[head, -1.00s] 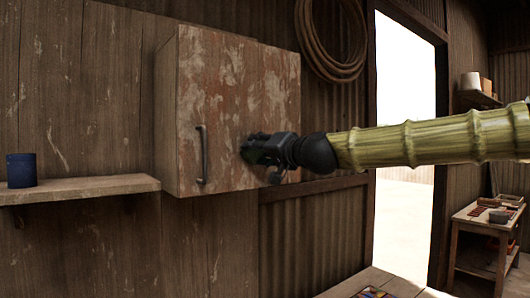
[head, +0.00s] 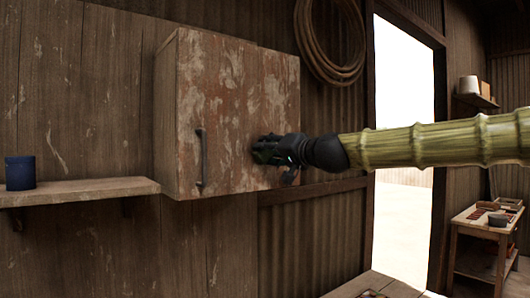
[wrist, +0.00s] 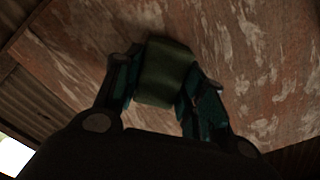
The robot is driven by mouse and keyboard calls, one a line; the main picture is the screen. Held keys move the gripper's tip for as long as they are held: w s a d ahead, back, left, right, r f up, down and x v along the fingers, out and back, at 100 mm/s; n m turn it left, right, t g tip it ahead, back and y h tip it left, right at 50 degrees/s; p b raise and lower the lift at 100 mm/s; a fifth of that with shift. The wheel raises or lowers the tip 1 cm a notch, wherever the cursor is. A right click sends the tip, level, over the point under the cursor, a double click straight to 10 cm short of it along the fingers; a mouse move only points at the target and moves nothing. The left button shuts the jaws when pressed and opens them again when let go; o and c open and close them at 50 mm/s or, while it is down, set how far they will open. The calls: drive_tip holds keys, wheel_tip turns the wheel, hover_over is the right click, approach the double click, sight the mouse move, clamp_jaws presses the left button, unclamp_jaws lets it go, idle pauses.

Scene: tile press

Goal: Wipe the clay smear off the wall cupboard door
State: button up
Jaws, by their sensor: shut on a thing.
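The wall cupboard (head: 228,95) hangs on the plank wall with its door shut, a dark vertical handle at the door's left. The door is mottled with pale and reddish patches; I cannot tell which of them is the clay smear. My gripper (head: 264,150) is at the right half of the door, right of the handle (head: 202,157). In the wrist view my gripper (wrist: 164,92) is shut on a dark green block-like thing (wrist: 168,72), perhaps a sponge. Its far end is at or very near the door surface (wrist: 240,60); contact is not clear.
A shelf (head: 90,190) with a dark blue cup (head: 20,172) is left of the cupboard. A coiled rope (head: 330,45) hangs at the upper right.

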sight(250, 150)
drive_tip(key=w+d+b, duration=0.1)
drive_tip(key=w+d, duration=0.4)
drive_tip(key=d, duration=0.1)
drive_tip(key=shift+d, duration=0.25)
idle(0.8)
drive_tip(key=shift+f, duration=0.1)
drive_tip(key=shift+s, duration=0.1)
drive_tip(key=shift+s+a+b, duration=0.45)
drive_tip(key=shift+s+a, duration=0.7)
drive_tip(key=shift+a, duration=0.5)
drive_tip(key=shift+s+a+b, duration=0.4)
drive_tip(key=shift+s+a, duration=0.8)
drive_tip(key=shift+a, duration=0.4)
drive_tip(key=shift+s+a+b, duration=0.45)
drive_tip(key=shift+s+a, duration=0.7)
drive_tip(key=shift+a, duration=0.5)
drive_tip(key=shift+s, duration=0.1)
drive_tip(key=shift+b+v, duration=0.6)
drive_tip(key=shift+v, duration=2.25)
drive_tip(key=shift+d, duration=0.1)
